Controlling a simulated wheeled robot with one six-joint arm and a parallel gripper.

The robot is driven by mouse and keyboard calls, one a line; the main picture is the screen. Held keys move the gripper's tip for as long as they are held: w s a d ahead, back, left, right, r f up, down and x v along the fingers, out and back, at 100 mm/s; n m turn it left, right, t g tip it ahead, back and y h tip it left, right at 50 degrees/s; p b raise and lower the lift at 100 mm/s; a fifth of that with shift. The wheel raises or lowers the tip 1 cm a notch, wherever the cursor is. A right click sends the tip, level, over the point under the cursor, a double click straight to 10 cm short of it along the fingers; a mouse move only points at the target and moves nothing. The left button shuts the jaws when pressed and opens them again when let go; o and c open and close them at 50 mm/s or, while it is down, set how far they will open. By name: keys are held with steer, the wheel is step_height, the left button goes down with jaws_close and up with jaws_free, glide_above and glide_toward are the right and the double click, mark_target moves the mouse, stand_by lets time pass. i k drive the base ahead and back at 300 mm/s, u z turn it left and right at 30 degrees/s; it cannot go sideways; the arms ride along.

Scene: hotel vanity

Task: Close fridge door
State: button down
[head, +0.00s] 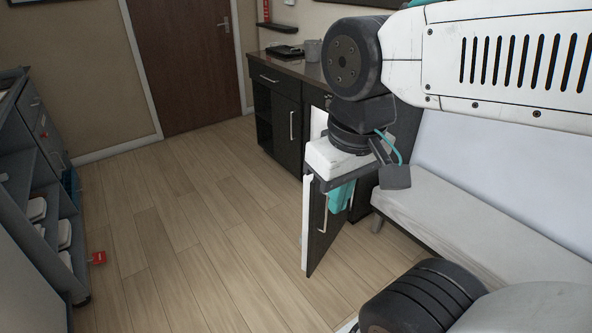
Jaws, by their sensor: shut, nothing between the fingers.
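The fridge door (317,240) stands open, swung out from the dark vanity cabinet. Its outer face is dark with a slim metal handle (323,213), and its white inner edge faces left. My gripper (340,197), with teal fingers, is shut and empty. It points down in front of the upper part of the door's dark outer face; I cannot tell whether it touches the door. A white strip (319,125), seemingly of the fridge, shows in the cabinet; the rest of the opening is hidden behind my arm.
A padded bench (455,215) stands close on the right. A grey shelf cart (45,165) stands at the left with a red item (98,258) at its side. The wooden floor (185,220) between is clear. A dark counter (285,67) holds a tray and a cup.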

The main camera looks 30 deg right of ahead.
mark_target(321, 227)
steer(key=z, duration=0.05)
steer(key=i, duration=0.95)
steer(key=z, duration=0.5)
